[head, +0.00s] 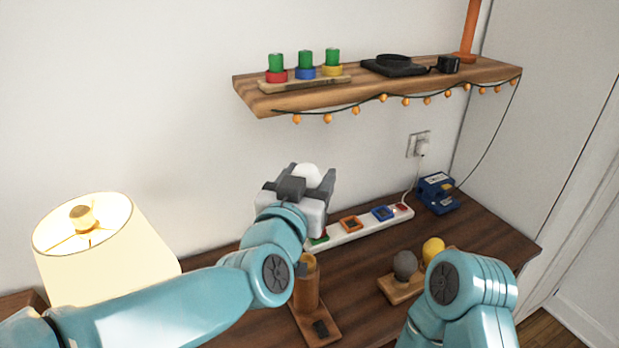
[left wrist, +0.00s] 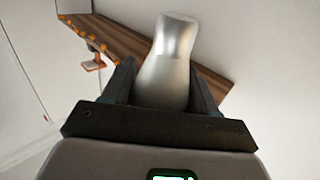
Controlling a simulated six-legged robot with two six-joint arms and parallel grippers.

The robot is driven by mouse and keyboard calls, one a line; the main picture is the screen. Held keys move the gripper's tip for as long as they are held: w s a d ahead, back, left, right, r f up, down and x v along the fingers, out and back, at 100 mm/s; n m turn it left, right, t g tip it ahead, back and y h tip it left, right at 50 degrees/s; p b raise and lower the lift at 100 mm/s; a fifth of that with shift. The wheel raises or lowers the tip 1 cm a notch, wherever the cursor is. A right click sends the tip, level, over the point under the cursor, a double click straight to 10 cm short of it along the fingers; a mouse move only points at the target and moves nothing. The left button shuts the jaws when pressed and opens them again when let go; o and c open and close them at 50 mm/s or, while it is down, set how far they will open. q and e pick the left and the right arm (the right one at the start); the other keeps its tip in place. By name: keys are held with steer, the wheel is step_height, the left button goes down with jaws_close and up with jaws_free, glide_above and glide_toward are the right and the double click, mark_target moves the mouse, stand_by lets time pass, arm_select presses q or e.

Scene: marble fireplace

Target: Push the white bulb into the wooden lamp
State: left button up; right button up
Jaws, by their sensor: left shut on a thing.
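My left gripper (head: 312,183) is raised above the table, near the wall, and is shut on the white bulb (head: 306,173). In the left wrist view, the bulb (left wrist: 163,82) sits between the fingers, with its shiny, narrower end pointing away from the palm. The wooden lamp (head: 307,290) is an upright wooden cylinder on a flat base with a dark switch. It stands on the table below the gripper, apart from the bulb, partly covered by my left forearm. My right arm enters at lower right; its gripper does not show.
A grey bulb (head: 405,264) and a yellow bulb (head: 433,250) stand in a wooden holder beside my right arm. A power strip (head: 350,230) and blue box (head: 436,193) lie behind. A shaded lamp (head: 110,250) is at left. A shelf (head: 300,98) with hanging lights is above.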

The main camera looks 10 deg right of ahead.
arm_select(q)
step_height(320, 180, down, 4)
steer(key=b, duration=0.2)
steer(key=shift+a+f+b, duration=0.1)
steer(key=shift+f+b, duration=0.1)
steer(key=shift+b, duration=0.1)
steer(key=shift+s+r, duration=0.1)
steer(key=shift+r, duration=0.1)
arm_select(e)
step_height(320, 180, down, 4)
steer(key=shift+w+d+f, duration=0.1)
steer(key=shift+f, duration=0.05)
arm_select(q)
steer(key=shift+f+b, duration=2.5)
steer(key=shift+f, duration=0.45)
arm_select(e)
steer(key=shift+f, duration=2.65)
arm_select(q)
steer(key=shift+f, duration=0.15)
arm_select(e)
steer(key=shift+f, duration=0.2)
arm_select(q)
steer(key=shift+f+b, duration=0.3)
steer(key=shift+b, duration=0.2)
arm_select(e)
steer(key=shift+f, duration=0.35)
